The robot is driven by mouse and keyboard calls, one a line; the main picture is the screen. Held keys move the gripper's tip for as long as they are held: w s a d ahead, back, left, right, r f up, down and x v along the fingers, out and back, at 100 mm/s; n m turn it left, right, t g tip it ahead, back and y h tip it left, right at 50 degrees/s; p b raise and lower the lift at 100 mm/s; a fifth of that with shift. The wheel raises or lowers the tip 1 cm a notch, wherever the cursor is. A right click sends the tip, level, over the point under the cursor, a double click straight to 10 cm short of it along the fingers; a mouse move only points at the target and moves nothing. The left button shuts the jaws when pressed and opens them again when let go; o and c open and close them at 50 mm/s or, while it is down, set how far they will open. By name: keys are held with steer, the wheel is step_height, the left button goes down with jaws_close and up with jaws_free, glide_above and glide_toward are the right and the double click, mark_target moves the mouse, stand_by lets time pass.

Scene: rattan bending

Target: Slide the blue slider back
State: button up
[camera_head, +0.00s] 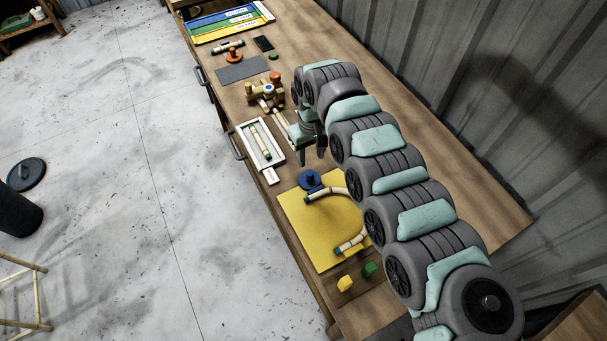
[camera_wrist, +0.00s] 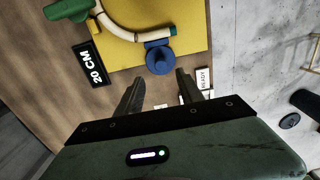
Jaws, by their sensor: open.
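The blue slider (camera_head: 310,179) is a round blue knob on a blue base, at the far edge of the yellow board (camera_head: 305,222). It also shows in the wrist view (camera_wrist: 159,60), just beyond my fingertips. A bent rattan piece (camera_head: 343,192) with dark green ends curves over the board, one end close beside the slider; I cannot tell if they touch. My gripper (camera_head: 310,150) hangs near the slider, on the side toward the white tray. In the wrist view my gripper (camera_wrist: 157,88) has its two fingers apart with nothing between them.
The white tray (camera_head: 247,137) holds a straight rattan piece. A wooden jig (camera_head: 265,92) with orange knobs stands beyond it. Yellow (camera_head: 345,283) and green (camera_head: 370,269) blocks lie at the near end. A black "20 CM" label (camera_wrist: 90,65) and a white "READY" label (camera_wrist: 204,79) show in the wrist view.

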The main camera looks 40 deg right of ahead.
mark_target(310, 173)
step_height(310, 173, down, 10)
steer(key=shift+w+r, duration=0.1)
stand_by(0.4)
jaws_close()
stand_by(0.3)
stand_by(0.9)
